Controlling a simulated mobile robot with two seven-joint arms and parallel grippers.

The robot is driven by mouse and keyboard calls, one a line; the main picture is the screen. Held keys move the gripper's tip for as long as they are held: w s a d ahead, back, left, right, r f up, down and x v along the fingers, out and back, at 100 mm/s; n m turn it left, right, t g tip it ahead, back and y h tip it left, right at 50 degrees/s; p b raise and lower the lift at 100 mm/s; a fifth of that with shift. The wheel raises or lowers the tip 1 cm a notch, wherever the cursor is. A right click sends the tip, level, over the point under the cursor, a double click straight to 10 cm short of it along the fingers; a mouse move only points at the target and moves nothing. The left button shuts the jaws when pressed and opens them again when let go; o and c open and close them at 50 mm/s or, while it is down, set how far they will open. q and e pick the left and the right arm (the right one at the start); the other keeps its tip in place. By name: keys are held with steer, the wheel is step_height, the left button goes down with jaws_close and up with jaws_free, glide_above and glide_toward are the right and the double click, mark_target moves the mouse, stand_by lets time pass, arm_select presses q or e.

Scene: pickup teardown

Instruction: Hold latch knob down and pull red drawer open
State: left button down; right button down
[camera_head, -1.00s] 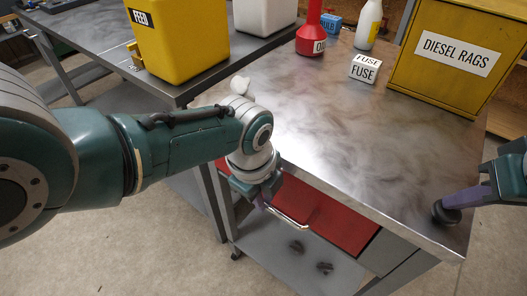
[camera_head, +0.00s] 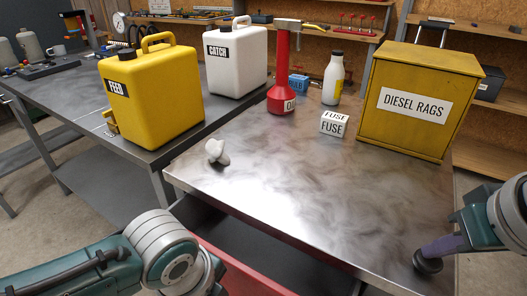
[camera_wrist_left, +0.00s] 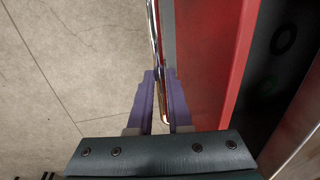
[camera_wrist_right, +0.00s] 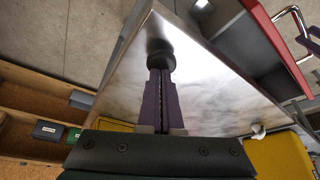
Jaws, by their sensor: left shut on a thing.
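The red drawer (camera_head: 235,268) stands open at the bench's front, its dark inside (camera_head: 275,245) showing below the bench top. Its red front (camera_wrist_right: 272,35) also shows in the right wrist view. My left gripper (camera_wrist_left: 161,80) is shut on the drawer's metal bar handle (camera_wrist_left: 155,35); in the head view its fingers are out of frame. A round black latch knob (camera_head: 428,262) sits at the bench top's front right corner. My right gripper (camera_wrist_right: 162,78) has its fingers together, tips against the knob, which also shows in the right wrist view (camera_wrist_right: 160,57). How far the knob is pressed is unclear.
A diesel rags box (camera_head: 405,135), fuse box (camera_head: 332,129), white bottle (camera_head: 333,85) and red oil can (camera_head: 283,90) stand at the bench's back. A white lobed piece (camera_head: 217,151) is at its left edge. Yellow (camera_head: 160,100) and white (camera_head: 240,70) jugs stand on the left bench.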

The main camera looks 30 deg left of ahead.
steer(key=shift+f, duration=0.1)
arm_select(q)
steer(key=c, duration=0.8)
jaws_free()
steer(key=shift+c, duration=0.2)
steer(key=shift+r, duration=0.1)
step_height(320, 180, up, 12)
steer(key=s, duration=0.2)
steer(key=shift+f, duration=0.2)
step_height(320, 180, up, 13)
steer(key=p, duration=1.2)
steer(key=shift+f+p, duration=0.2)
steer(key=shift+p, duration=0.15)
arm_select(e)
step_height(320, 180, up, 12)
arm_select(q)
steer(key=shift+s, duration=0.1)
